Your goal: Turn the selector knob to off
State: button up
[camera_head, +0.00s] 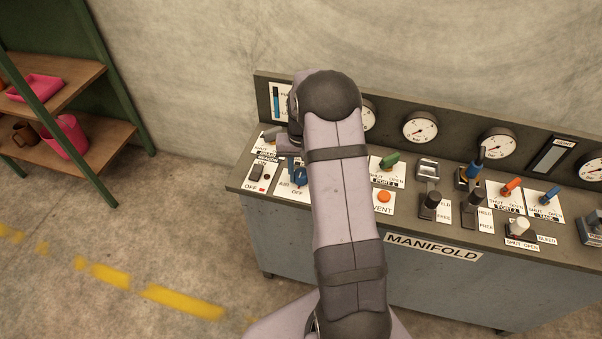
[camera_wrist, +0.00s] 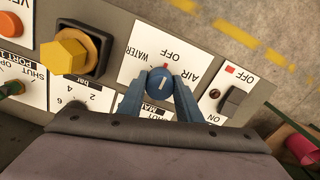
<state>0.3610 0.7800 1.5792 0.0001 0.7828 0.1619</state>
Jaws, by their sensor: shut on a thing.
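The selector knob (camera_wrist: 160,82) is a round blue knob with a white line on its top. It sits on a white plate (camera_wrist: 133,62) marked WATER, OFF and AIR, with a partly hidden label below. A red mark lies beside the knob on the OFF side. The white line runs roughly in line with that mark; which end is the pointer is hard to tell. My gripper (camera_wrist: 160,87) is shut on the knob, one blue-grey finger on each side. In the head view the knob (camera_head: 301,177) shows just left of my arm.
A yellow hexagonal knob (camera_wrist: 68,54) stands left of the selector in the wrist view, and a dark rocker switch (camera_wrist: 232,101) right. Several levers and gauges (camera_head: 420,127) line the manifold bench. A shelf (camera_head: 75,85) stands at the left; the floor between is clear.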

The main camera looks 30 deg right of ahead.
aim_at(301, 173)
jog(key=o, duration=1)
jog(key=shift+o, duration=0.2)
jog(key=shift+r, duration=0.1)
jog(key=shift+r+b, duration=1.15)
jog(key=shift+r, duration=2.45)
